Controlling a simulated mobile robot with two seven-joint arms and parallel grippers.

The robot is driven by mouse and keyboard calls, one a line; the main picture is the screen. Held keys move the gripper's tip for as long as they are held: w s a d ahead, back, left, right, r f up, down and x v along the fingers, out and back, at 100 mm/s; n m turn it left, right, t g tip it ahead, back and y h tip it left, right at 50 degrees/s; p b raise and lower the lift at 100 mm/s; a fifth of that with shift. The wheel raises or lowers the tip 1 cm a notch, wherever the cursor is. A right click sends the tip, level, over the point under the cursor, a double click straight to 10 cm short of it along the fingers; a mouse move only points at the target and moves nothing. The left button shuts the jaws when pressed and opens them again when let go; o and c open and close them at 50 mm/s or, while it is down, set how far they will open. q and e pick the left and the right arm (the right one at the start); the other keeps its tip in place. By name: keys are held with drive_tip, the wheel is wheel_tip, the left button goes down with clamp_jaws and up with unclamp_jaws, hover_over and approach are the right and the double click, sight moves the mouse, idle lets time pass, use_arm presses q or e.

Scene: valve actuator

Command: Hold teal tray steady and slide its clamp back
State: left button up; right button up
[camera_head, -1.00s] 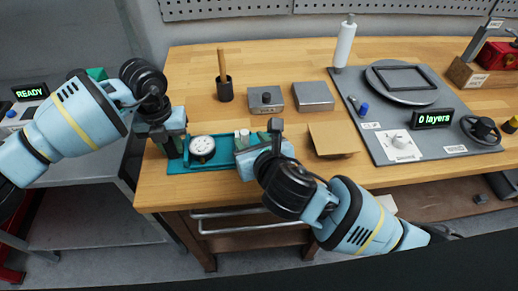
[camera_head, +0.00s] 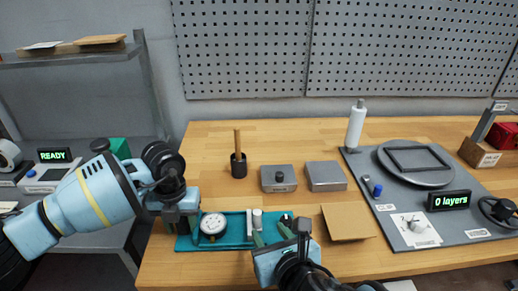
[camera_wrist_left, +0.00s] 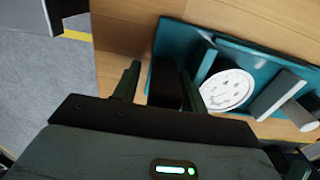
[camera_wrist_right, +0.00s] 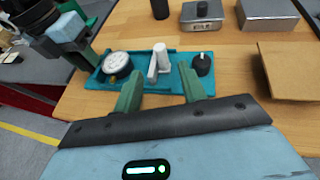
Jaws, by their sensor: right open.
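The teal tray (camera_head: 232,241) lies at the table's front edge. A round white dial (camera_head: 213,224) sits in its left part. The clamp (camera_wrist_right: 159,60), a pale upright post with a grey bar, stands right of the dial, and a black knob (camera_wrist_right: 202,64) is at the tray's right end. My left gripper (camera_wrist_left: 163,80) has its fingers on either side of a black block (camera_wrist_left: 165,86) at the tray's left end and appears shut on it. My right gripper (camera_wrist_right: 161,90) is open and empty at the tray's front, its fingers apart before the clamp and knob.
Behind the tray stand a black holder with a wooden handle (camera_head: 239,163) and two grey metal blocks (camera_head: 278,179) (camera_head: 325,176). A tan sheet (camera_head: 346,222) lies to the right. Further right is a grey panel (camera_head: 400,240) with a "0 layers" display (camera_head: 449,200).

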use_arm(q)
drive_tip(key=shift+o, duration=0.5)
drive_tip(key=shift+w+r, duration=0.1)
drive_tip(key=shift+r, duration=0.2)
drive_tip(key=shift+r, duration=0.25)
wheel_tip(320, 180, up, 12)
drive_tip(key=shift+f, duration=0.25)
